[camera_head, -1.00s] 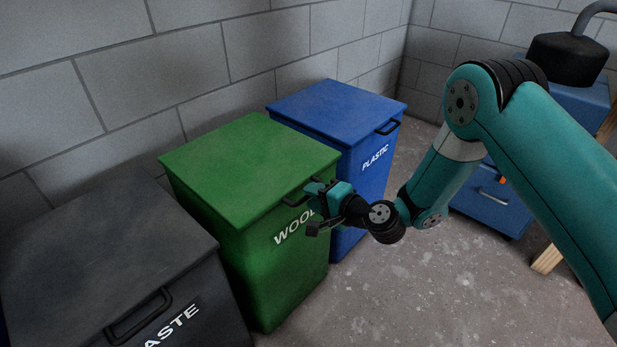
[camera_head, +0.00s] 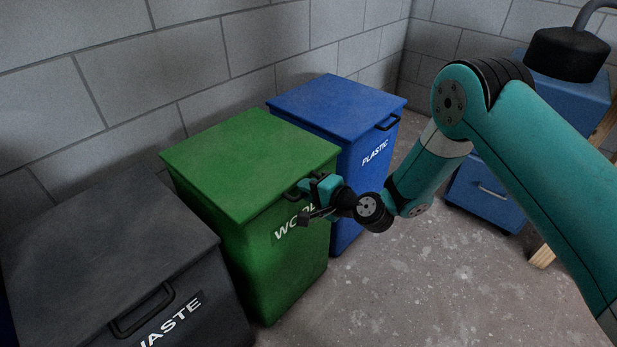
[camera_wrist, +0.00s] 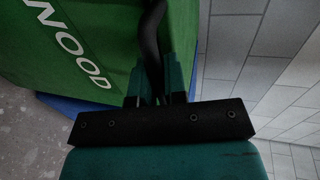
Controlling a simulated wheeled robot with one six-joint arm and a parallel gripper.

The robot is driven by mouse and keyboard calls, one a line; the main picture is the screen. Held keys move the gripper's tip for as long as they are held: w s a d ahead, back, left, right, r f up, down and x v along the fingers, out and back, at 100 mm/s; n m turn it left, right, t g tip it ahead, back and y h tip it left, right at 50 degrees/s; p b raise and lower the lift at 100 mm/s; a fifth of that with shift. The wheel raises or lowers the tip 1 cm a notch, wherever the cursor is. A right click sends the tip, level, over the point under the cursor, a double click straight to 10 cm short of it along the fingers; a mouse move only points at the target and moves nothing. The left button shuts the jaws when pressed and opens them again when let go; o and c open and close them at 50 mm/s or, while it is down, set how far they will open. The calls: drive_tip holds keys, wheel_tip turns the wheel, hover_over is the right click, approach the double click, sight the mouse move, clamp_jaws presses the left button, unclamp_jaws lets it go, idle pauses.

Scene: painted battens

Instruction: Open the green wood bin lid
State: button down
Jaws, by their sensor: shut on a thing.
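The green wood bin (camera_head: 283,260) stands between a dark bin and a blue bin, its white WOOD lettering partly covered by my gripper. Its green lid (camera_head: 245,165) lies flat and closed on top. A dark handle (camera_head: 291,195) sits at the lid's front edge. My gripper (camera_head: 303,190) is at that handle, shut on it. In the wrist view the dark handle (camera_wrist: 152,45) runs between the two teal fingers of my gripper (camera_wrist: 160,85), with the green bin front (camera_wrist: 85,40) behind it.
The dark waste bin (camera_head: 100,250) stands to the left and the blue plastic bin (camera_head: 335,105) to the right, both with lids down. A grey block wall (camera_head: 150,70) is behind. Concrete floor (camera_head: 420,290) is open at front right. A blue drawer unit (camera_head: 485,195) stands at right.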

wheel_tip(320, 180, up, 8)
drive_tip(key=g+h+p, duration=0.1)
drive_tip(key=p, duration=0.8)
drive_tip(key=shift+w+a, duration=0.25)
drive_tip(key=shift+a, duration=0.15)
drive_tip(key=shift+f, duration=0.15)
wheel_tip(320, 180, up, 8)
drive_tip(key=w+a+g+h+p, duration=0.1)
drive_tip(key=p, duration=0.7)
drive_tip(key=shift+w+a+h, duration=0.25)
drive_tip(key=shift+a+h, duration=0.05)
drive_tip(key=shift+a, duration=0.1)
drive_tip(key=shift+f, duration=0.15)
drive_tip(key=w+a+r+g+h+p, duration=0.1)
drive_tip(key=w+a+r+p, duration=0.1)
drive_tip(key=r+p, duration=0.3)
wheel_tip(320, 180, up, 2)
drive_tip(key=shift+w+a, duration=0.2)
drive_tip(key=shift+a, duration=0.35)
